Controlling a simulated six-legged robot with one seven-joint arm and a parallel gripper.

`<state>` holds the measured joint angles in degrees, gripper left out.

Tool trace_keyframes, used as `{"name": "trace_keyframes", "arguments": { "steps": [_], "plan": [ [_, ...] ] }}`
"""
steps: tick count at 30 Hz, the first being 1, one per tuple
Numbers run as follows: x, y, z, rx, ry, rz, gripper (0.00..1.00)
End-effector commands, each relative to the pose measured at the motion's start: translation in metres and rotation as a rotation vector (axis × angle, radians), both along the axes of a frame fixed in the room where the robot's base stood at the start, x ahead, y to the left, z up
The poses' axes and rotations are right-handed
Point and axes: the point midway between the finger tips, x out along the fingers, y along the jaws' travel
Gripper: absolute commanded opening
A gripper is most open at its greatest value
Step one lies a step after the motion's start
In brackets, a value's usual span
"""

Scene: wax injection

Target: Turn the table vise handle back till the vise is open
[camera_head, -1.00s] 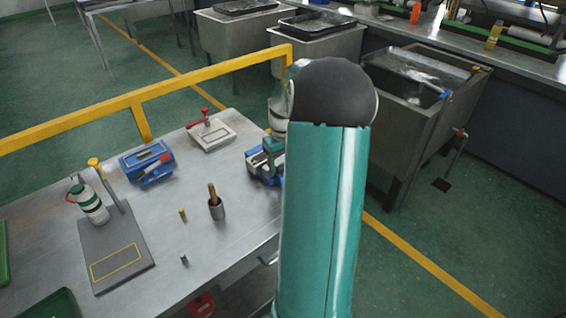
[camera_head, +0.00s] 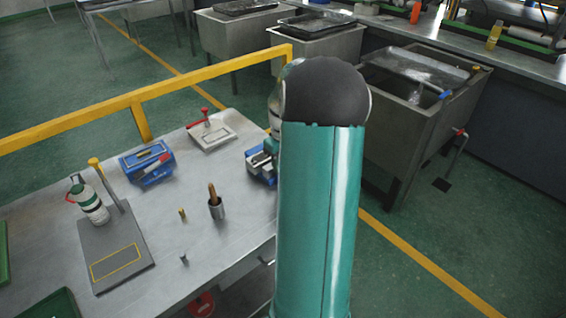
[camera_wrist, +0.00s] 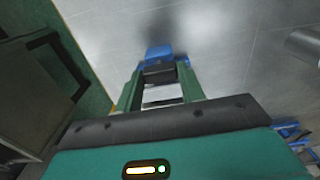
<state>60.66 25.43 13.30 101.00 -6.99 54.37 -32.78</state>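The table vise (camera_head: 259,165), blue with grey metal parts, stands at the table's right edge in the head view. My arm hides its right side. In the wrist view the vise (camera_wrist: 158,54) shows as a blue body with a dark block, just beyond and between my fingertips. My gripper (camera_wrist: 160,82) has its two green fingers wide apart, one on each side of the vise's dark and pale parts. I cannot make out the handle or any contact with it. The head view does not show the fingertips clearly.
The steel table (camera_head: 150,215) holds a blue box (camera_head: 147,165), a white device with a red handle (camera_head: 211,134), a cup with a brown-handled tool (camera_head: 216,208) and a grey stand (camera_head: 110,250). A yellow rail (camera_head: 200,75) runs behind. Metal sinks (camera_head: 405,115) stand right.

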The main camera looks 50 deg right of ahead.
Motion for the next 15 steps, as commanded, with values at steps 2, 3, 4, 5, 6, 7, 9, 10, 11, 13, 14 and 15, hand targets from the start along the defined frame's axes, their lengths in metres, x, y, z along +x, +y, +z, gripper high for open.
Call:
{"name": "trace_keyframes", "arguments": {
  "steps": [2, 3, 4, 5, 6, 7, 9, 10, 11, 13, 14, 15],
  "plan": [
    [0.0002, 0.0000, 0.0002, -0.001, -0.001, 0.001, 0.54],
    [0.0002, 0.0000, 0.0002, -0.001, 0.000, 0.000, 0.60],
    [0.0002, -0.0001, 0.0002, -0.001, -0.001, 0.000, 0.60],
    [0.0001, 0.0000, 0.0002, 0.000, 0.000, 0.000, 0.60],
    [0.0001, -0.0001, 0.0002, 0.000, 0.000, 0.000, 0.60],
    [0.0001, -0.0001, 0.0002, 0.000, 0.000, 0.000, 0.60],
    [0.0001, -0.0001, 0.0002, 0.000, 0.000, -0.001, 0.60],
    [0.0001, -0.0001, 0.0002, 0.000, 0.000, -0.001, 0.60],
    [0.0001, -0.0001, 0.0005, 0.000, 0.000, -0.001, 0.60],
    [0.0002, -0.0002, 0.0027, -0.001, -0.001, -0.001, 0.60],
    [0.0002, -0.0002, 0.0045, -0.001, -0.001, -0.001, 0.60],
    [0.0003, -0.0004, 0.0081, -0.002, -0.002, -0.001, 0.60]
  ]
}}
